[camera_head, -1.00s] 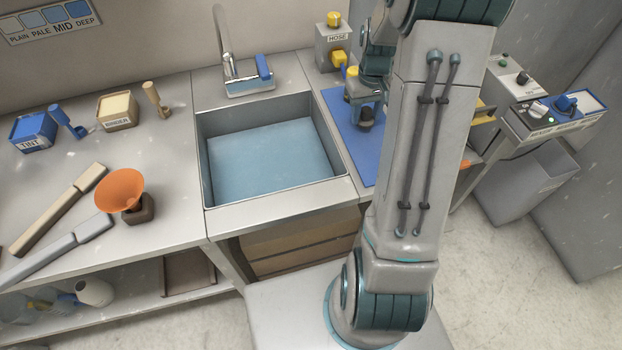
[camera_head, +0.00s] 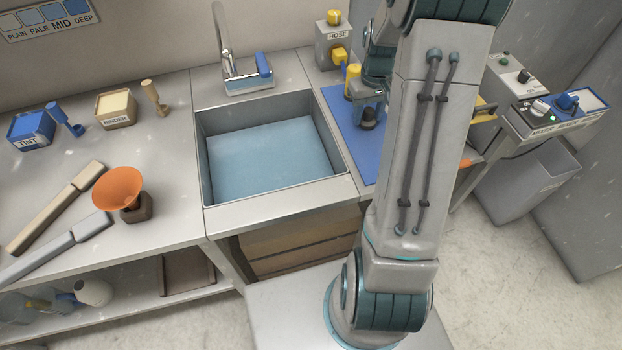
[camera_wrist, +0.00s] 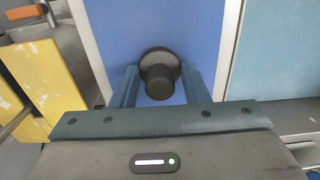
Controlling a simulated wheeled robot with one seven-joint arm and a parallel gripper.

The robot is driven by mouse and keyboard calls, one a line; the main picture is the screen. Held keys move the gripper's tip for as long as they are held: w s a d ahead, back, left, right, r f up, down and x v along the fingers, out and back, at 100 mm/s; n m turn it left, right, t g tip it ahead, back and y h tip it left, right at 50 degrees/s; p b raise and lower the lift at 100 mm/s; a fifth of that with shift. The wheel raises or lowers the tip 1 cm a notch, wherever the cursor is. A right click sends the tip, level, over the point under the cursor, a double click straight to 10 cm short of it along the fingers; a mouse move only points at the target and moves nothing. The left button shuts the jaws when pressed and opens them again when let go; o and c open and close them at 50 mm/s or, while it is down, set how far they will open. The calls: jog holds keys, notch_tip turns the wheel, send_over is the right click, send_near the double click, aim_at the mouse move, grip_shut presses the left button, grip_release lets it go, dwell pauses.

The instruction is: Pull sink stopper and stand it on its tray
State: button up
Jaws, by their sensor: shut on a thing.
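The dark round stopper (camera_wrist: 158,76) sits between the two fingers of my gripper (camera_wrist: 160,85) in the wrist view, its knob toward the camera and its wider disc beyond. My gripper is shut on it. In the head view the stopper (camera_head: 368,119) shows as a dark shape below my gripper (camera_head: 369,104), over the flat blue tray (camera_head: 345,114) right of the sink. The tray also fills the middle of the wrist view (camera_wrist: 195,25). I cannot tell whether the stopper touches it. The sink (camera_head: 270,160) holds bluish water; its drain is not visible.
A yellow-topped object (camera_head: 352,80) stands close behind my gripper. The HOSE box (camera_head: 334,48) and faucet (camera_head: 222,42) are at the back. A yellow panel (camera_wrist: 50,85) lies left in the wrist view. My arm hides part of the right counter.

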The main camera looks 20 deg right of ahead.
jog(key=shift+f+b, duration=0.3)
jog(key=shift+f, duration=0.2)
jog(key=o, duration=1.4)
jog(key=shift+c, duration=0.2)
notch_tip(320, 180, up, 14)
jog(key=p, duration=0.1)
notch_tip(320, 180, up, 7)
jog(key=p, duration=0.6)
send_over(369, 110)
jog(key=shift+f, duration=0.1)
